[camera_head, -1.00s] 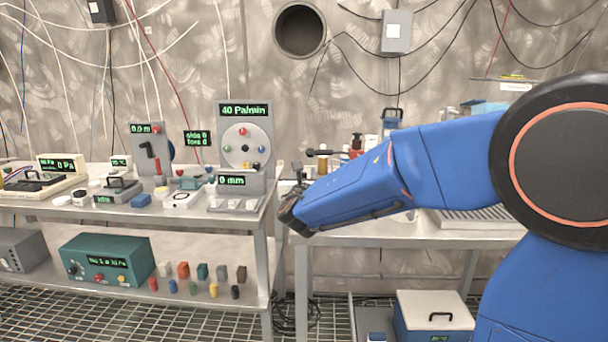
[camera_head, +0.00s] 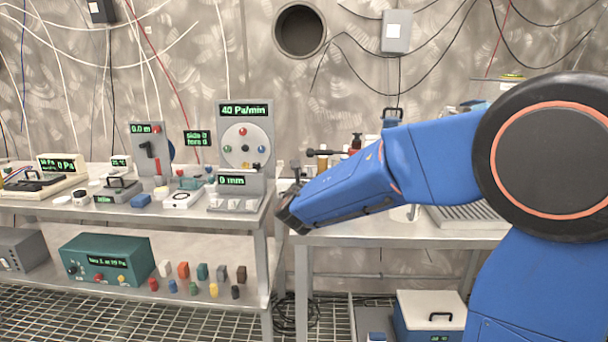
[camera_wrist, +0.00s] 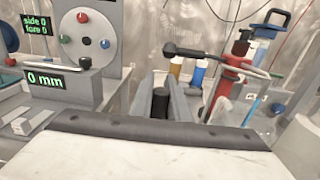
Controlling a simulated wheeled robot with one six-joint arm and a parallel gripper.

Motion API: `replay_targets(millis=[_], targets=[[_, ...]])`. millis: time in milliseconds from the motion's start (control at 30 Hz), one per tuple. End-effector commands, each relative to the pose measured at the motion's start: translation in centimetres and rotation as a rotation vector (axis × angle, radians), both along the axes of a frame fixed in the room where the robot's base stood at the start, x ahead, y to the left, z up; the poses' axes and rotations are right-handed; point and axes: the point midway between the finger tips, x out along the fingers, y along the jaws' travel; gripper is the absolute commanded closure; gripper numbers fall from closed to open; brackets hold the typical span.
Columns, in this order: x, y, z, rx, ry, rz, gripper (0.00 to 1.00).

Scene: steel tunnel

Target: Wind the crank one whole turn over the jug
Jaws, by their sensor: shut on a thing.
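My gripper (camera_wrist: 162,92) is shut on a short black upright grip (camera_wrist: 160,105), seen between its two grey jaws. In the wrist view, a black crank arm (camera_wrist: 205,53) with a rounded left end reaches leftward from the top of a red upright body (camera_wrist: 228,85). I cannot tell whether the black grip joins that arm. In the head view, the crank arm (camera_head: 326,153) shows just above my gripper (camera_head: 287,218), whose jaws are mostly hidden there. A pale round vessel (camera_head: 405,213), perhaps the jug, is partly hidden under my arm.
Orange-brown and blue-labelled bottles (camera_wrist: 197,75) stand behind the jaws. A gap separates the two benches.

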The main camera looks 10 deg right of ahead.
Motion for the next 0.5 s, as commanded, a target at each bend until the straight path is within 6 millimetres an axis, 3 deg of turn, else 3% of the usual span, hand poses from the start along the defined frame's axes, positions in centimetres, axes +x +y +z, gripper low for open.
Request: replay_targets(millis=[500], targets=[[1.02,-0.46,-0.09,-0.001,0.001,-0.356,1.00]])
